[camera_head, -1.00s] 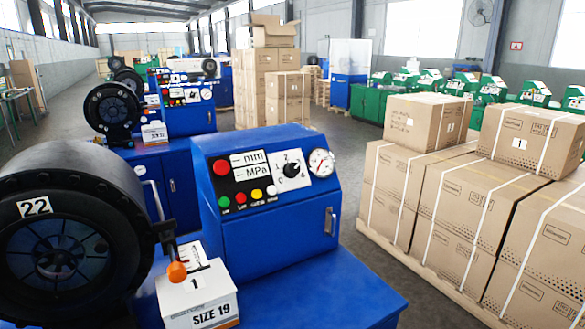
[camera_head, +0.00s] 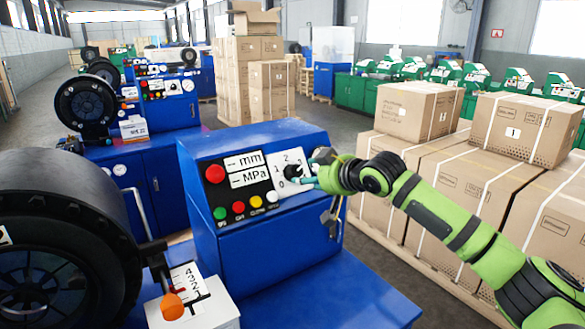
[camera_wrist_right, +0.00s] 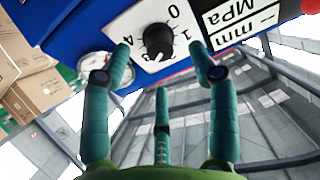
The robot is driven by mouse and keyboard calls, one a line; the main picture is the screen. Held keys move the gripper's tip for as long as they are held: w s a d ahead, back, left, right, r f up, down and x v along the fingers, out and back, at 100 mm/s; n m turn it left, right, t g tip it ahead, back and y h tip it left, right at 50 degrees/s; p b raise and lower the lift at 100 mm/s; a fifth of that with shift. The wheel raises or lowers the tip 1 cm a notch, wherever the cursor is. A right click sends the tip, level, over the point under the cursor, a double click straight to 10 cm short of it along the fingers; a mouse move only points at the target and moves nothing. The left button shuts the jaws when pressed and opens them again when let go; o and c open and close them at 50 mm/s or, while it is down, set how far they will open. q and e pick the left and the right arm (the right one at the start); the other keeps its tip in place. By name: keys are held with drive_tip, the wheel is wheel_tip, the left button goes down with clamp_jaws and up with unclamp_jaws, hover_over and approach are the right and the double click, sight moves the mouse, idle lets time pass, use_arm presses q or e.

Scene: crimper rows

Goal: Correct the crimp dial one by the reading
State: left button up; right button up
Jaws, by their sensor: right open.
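The crimp dial is a black knob (camera_head: 292,171) on a white scale plate on the blue machine (camera_head: 250,255). In the right wrist view the knob (camera_wrist_right: 158,42) shows upside down, with 0, 1 and 4 readable around it. I cannot tell its exact setting. My right gripper (camera_head: 309,176) is at the panel, its teal fingers pointing at the dial. In the right wrist view the gripper (camera_wrist_right: 160,52) is open, a finger on each side of the knob; contact is unclear.
The pressure gauge (camera_wrist_right: 96,62) is close to the fingers. A red button (camera_head: 215,174), the mm/MPa display (camera_head: 246,169) and small coloured buttons are left of the dial. A black crimping head (camera_head: 60,240) fills the left. Stacked cartons (camera_head: 415,110) stand right, across an aisle.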

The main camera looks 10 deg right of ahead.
sight(298, 171)
drive_tip(key=w+p, duration=0.1)
drive_tip(key=w, duration=0.1)
drive_tip(key=w+a+p, duration=0.1)
drive_tip(key=w, duration=0.1)
drive_tip(key=shift+w+a+f+p, duration=0.1)
drive_tip(key=shift+w+f+p, duration=0.1)
drive_tip(key=shift+w+p, duration=0.15)
drive_tip(key=shift+x, duration=1)
drive_tip(key=shift+f, duration=0.1)
drive_tip(key=c, duration=1.1)
